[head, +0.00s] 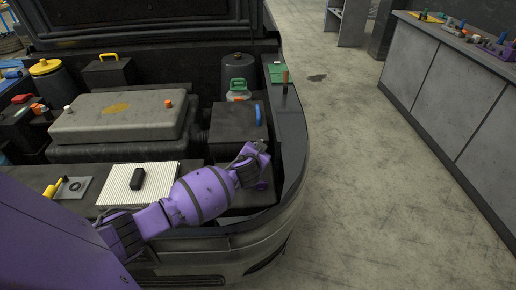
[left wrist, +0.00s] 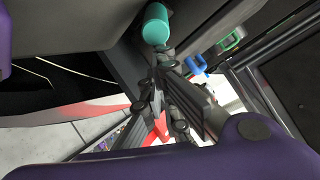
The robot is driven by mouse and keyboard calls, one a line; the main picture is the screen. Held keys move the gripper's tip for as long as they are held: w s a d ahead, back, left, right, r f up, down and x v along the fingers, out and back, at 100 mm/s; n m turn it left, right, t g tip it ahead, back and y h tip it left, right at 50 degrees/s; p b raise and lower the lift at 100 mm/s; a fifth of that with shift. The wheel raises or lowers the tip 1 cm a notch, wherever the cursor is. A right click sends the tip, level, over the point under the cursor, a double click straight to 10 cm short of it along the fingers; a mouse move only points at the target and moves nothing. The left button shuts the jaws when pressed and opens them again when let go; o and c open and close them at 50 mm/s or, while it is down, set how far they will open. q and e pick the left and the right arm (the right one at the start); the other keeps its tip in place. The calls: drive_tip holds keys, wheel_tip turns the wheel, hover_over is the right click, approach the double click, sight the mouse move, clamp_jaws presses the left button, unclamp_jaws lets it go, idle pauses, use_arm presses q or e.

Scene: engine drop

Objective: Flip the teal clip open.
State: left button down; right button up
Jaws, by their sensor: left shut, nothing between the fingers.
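A teal rounded piece (left wrist: 156,25), which looks like the teal clip, is at the top of the left wrist view, on the side of a dark box. My left gripper (left wrist: 165,58) is shut and empty, its tips just below the teal piece; I cannot tell whether they touch it. In the head view my left gripper (head: 252,152) is at the front of the dark box (head: 236,128), at the right of the engine bay. There the clip is not visible, probably hidden by my gripper. My right gripper is not in view.
A blue handle (head: 258,114) stands on the dark box. A grey engine cover (head: 120,115), a ribbed white pad (head: 115,187) and a black block (head: 137,178) lie left. The raised hood (head: 150,38) is behind. Open floor (head: 380,170) and a workbench (head: 445,90) are right.

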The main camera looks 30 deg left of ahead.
use_arm(q)
drive_tip(key=shift+s+d+f, duration=0.1)
drive_tip(key=shift+s+f, duration=0.1)
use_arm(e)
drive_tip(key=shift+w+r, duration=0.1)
use_arm(q)
drive_tip(key=shift+s, duration=0.1)
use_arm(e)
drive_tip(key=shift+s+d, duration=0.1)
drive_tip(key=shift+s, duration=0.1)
